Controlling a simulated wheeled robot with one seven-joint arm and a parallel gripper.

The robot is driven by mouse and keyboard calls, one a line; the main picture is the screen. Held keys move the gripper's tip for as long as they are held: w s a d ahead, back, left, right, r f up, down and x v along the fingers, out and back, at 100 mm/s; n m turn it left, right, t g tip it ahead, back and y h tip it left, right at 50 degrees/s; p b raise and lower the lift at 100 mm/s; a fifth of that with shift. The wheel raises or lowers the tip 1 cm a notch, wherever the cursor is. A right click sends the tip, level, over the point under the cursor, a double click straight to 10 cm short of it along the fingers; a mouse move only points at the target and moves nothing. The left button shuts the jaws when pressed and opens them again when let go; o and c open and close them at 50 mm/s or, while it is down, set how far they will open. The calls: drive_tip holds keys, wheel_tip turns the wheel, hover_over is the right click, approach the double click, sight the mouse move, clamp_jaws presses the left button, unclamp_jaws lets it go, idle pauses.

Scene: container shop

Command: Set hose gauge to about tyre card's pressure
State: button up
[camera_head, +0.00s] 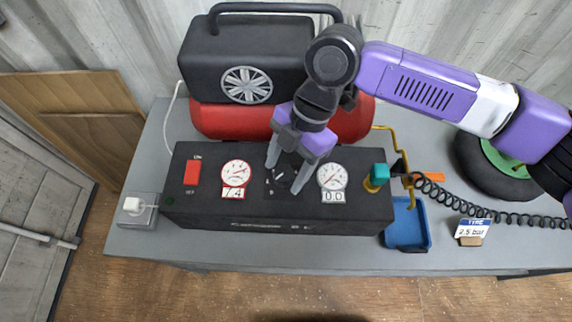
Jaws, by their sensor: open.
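A black compressor panel (250,214) lies along the front of the grey table. Its left dial (236,173) has a readout that looks like 7.4. The hose-side dial (332,176) on the right has a readout that looks like 00. My gripper (284,182) is open over a small dark knob (280,178) between the dials, one finger on each side; contact cannot be told, and the fingers partly hide the knob. The tyre card (472,229) at the right reads 2.5 bar. A coiled black hose (455,200) runs right from a teal-topped brass fitting (376,178).
A black-topped compressor with a red tank (218,120) stands behind the panel. A blue tray (424,222) and a black tyre (474,174) with green rim are at the right. My arm spans the upper right.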

drive_tip(key=shift+c, duration=0.5)
clamp_jaws()
